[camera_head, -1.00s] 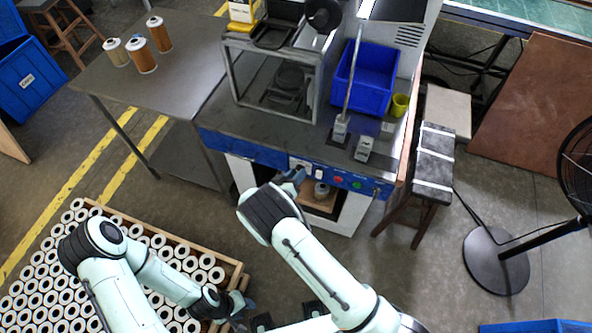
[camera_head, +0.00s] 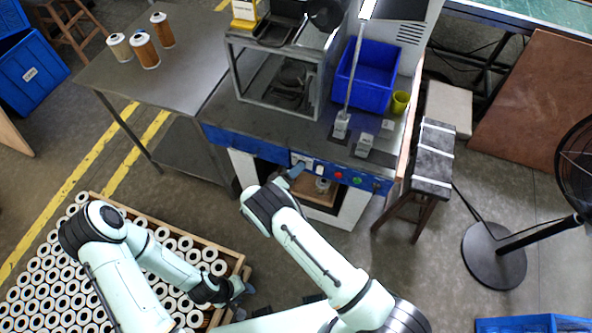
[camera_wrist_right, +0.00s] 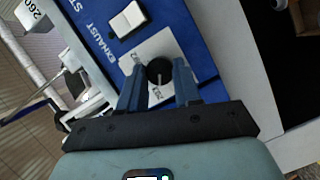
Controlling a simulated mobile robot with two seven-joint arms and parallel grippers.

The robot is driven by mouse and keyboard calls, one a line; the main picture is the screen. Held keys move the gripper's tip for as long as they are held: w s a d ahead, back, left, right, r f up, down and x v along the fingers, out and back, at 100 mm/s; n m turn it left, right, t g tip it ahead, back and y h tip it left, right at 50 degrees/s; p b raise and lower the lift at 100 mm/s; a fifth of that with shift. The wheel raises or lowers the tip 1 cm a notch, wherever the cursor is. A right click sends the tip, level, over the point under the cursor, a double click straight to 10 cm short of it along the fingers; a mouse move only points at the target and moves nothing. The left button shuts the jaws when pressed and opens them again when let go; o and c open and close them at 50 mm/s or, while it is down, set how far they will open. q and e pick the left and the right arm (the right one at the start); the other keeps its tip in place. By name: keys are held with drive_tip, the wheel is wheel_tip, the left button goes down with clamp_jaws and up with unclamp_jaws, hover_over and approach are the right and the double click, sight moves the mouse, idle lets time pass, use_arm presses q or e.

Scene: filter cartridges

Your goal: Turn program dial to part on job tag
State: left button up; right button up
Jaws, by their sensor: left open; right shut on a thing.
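The black round program dial (camera_wrist_right: 159,71) sits on a light plate on the blue control panel in the right wrist view. A pale pointer mark shows on it. My right gripper (camera_wrist_right: 158,82) is shut on the dial, with one blue finger on each side. In the head view my right gripper (camera_head: 291,174) is at the blue panel front (camera_head: 235,140), and the dial is too small to make out there. My left gripper (camera_head: 241,288) is open and empty by the crate's right edge. I cannot identify the job tag with certainty; a white label with digits (camera_wrist_right: 29,13) shows in the wrist view.
A white rocker switch (camera_wrist_right: 127,18) marked EXHAUST is beside the dial. A crate of filter cartridges (camera_head: 245,268) stands at lower left. Several cartridges stand on the steel side table (camera_head: 185,75). A stool (camera_head: 432,160) and a fan (camera_head: 495,257) are at right.

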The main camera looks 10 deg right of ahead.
drive_tip(key=shift+w+r, duration=0.1)
idle(0.4)
drive_tip(key=o, duration=1)
drive_tip(key=shift+o, duration=0.2)
drive_tip(key=shift+a, duration=0.15)
use_arm(q)
drive_tip(key=s+f+b, duration=0.2)
drive_tip(key=f, duration=0.1)
drive_tip(key=shift+s+f, duration=0.1)
drive_tip(key=shift+s, duration=0.1)
use_arm(e)
drive_tip(key=v, duration=1.3)
drive_tip(key=shift+a, duration=0.1)
